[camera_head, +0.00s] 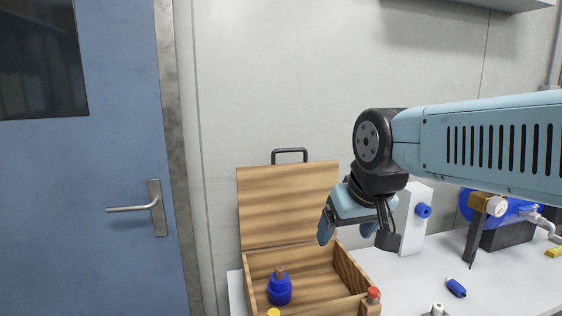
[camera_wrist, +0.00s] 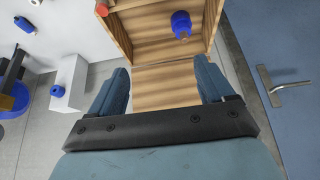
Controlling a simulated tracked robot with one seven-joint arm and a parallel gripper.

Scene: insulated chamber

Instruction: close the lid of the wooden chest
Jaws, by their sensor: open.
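The wooden chest (camera_head: 352,268) stands on the white bench with its lid (camera_head: 283,205) raised upright at the back. A black handle (camera_head: 290,151) sits on the lid's top edge. A blue bottle (camera_head: 280,290) stands inside the chest. My gripper (camera_head: 357,236) is open and empty, above the chest's right side and right of the lid. In the wrist view the lid (camera_wrist: 165,88) shows between my two fingers (camera_wrist: 163,82), with the chest (camera_wrist: 128,28) beyond them. I see no contact with the lid. The handle is hidden in the wrist view.
A red-capped item (camera_head: 374,295) and a yellow-topped item (camera_head: 273,312) are at the chest's near edge. A white block with a blue knob (camera_head: 412,220) stands right of my gripper. A blue door (camera_head: 120,150) is at left.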

